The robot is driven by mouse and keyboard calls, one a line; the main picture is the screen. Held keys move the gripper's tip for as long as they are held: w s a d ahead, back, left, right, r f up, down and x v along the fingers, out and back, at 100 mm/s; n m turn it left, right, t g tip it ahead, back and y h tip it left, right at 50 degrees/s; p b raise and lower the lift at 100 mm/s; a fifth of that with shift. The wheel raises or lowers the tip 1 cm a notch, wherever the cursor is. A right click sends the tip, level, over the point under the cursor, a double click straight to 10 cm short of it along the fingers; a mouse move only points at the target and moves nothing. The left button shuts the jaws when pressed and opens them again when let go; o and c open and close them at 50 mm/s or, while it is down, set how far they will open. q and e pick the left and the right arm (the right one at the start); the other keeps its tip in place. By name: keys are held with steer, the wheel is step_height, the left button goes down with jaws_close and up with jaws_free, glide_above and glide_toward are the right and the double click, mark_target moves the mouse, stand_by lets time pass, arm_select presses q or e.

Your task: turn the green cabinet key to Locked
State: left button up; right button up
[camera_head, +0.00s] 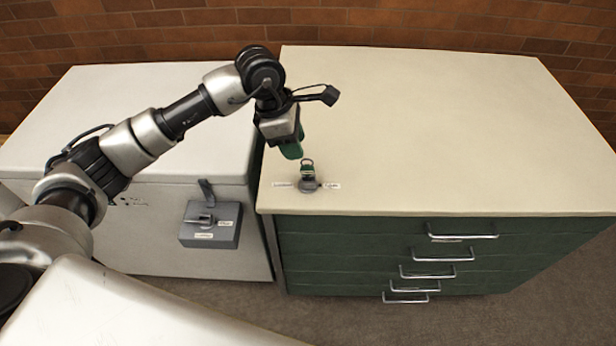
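The green cabinet (400,228) has a cream top and stands at the right. Its key (307,172) is at the front left of the top, upright on a small dark round lock (309,185), with a ring-like bow. Small white labels sit on both sides of the lock; their text is too small to read. My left gripper (292,152) points down just behind and above the key, with a green part at its tip. A small gap shows between tip and key. Its finger opening is hidden from this angle. My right gripper is out of view.
A white cabinet (150,85) stands at the left, with a grey box (211,224) bearing a lever and labels on its front. Several drawers with metal handles (462,236) are closed. The cream top is otherwise clear. A brick wall (420,25) is behind.

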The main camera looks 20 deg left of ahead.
mark_target(304, 166)
arm_select(q)
steer(key=shift+b+x, duration=2.6)
steer(key=shift+x, duration=1)
steer(key=shift+w, duration=0.15)
jaws_close()
